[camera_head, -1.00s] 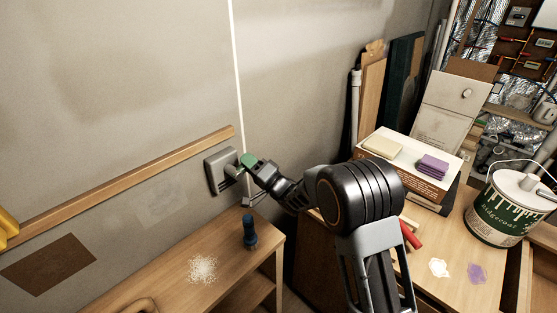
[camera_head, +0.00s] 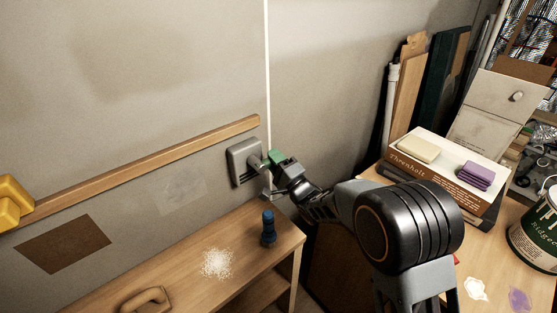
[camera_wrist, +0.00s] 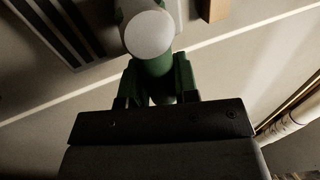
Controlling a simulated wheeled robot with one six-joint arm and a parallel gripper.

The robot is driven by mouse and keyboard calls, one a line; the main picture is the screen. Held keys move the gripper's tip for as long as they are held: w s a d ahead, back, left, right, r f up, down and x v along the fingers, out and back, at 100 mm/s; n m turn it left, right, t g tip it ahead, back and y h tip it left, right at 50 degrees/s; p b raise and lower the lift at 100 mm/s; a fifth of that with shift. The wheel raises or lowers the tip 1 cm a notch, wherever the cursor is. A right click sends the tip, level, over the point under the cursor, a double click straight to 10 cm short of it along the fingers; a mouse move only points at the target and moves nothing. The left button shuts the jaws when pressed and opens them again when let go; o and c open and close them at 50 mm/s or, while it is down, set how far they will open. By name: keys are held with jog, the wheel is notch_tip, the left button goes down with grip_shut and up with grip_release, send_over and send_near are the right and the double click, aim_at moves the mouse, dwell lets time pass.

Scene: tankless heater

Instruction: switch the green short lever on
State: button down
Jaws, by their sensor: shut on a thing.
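The green short lever (camera_head: 265,162) sticks out from a grey wall plate (camera_head: 243,160) in the head view. Its green part is between my gripper's jaws, and its grey rounded part (camera_wrist: 150,35) shows at the top of the wrist view. My gripper (camera_head: 278,163) is shut on the lever, reaching in from the right. In the wrist view the jaws (camera_wrist: 157,88) are around the green part (camera_wrist: 153,66). The jaws hide part of the lever.
A wooden bench (camera_head: 190,270) with a dark blue bottle-like object (camera_head: 268,228) and a white powder pile (camera_head: 217,263) stands below the plate. A wooden rail (camera_head: 150,168) runs along the wall. A box with sponges (camera_head: 445,165) sits at the right.

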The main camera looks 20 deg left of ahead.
jog(key=shift+s+f, duration=0.15)
jog(key=c, duration=1.1)
grip_release()
jog(key=shift+o, duration=1.2)
jog(key=shift+d, duration=0.1)
jog(key=b+v, duration=0.2)
jog(key=v, duration=1.1)
jog(key=shift+d, duration=0.25)
jog(key=shift+f, duration=0.1)
